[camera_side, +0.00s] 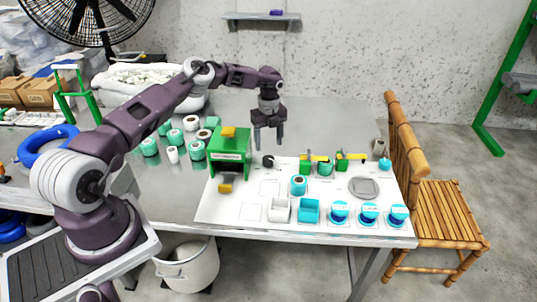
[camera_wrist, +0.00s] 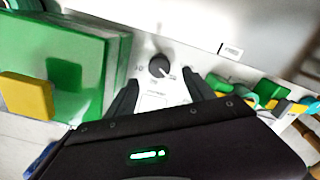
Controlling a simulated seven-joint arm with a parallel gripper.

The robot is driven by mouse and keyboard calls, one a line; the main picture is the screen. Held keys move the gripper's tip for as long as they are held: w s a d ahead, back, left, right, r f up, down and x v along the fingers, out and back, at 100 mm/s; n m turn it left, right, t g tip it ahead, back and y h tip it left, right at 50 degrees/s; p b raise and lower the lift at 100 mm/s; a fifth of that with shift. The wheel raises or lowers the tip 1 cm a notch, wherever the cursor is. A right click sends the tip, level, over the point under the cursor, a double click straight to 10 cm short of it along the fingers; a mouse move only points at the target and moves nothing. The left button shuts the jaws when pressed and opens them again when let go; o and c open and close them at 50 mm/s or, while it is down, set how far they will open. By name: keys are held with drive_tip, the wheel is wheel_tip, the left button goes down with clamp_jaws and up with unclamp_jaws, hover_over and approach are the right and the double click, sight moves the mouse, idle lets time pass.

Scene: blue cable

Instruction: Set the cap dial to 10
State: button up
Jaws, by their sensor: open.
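The cap dial is most likely the small dark round knob (camera_wrist: 159,67) on the white panel in the wrist view, with small marks beside it that are too blurred to read. It also shows in the side view as a small dark disc (camera_side: 268,161) right of the green machine. My gripper (camera_side: 269,143) points down above the panel near the knob, apart from it. In the wrist view, my open fingers (camera_wrist: 165,92) show on either side below the knob, with nothing between them. The knob's exact setting cannot be read.
A green box-shaped machine (camera_side: 230,147) with yellow parts stands just left of the knob. Green and yellow holders (camera_side: 325,167) stand to the right. A teal spool (camera_side: 298,186), teal box (camera_side: 309,210) and blue-topped round pieces (camera_side: 369,214) occupy the white board (camera_side: 240,198).

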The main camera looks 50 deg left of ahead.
sight(269, 158)
wheel_tip(269, 158, down, 7)
clamp_jaws()
idle(0.4)
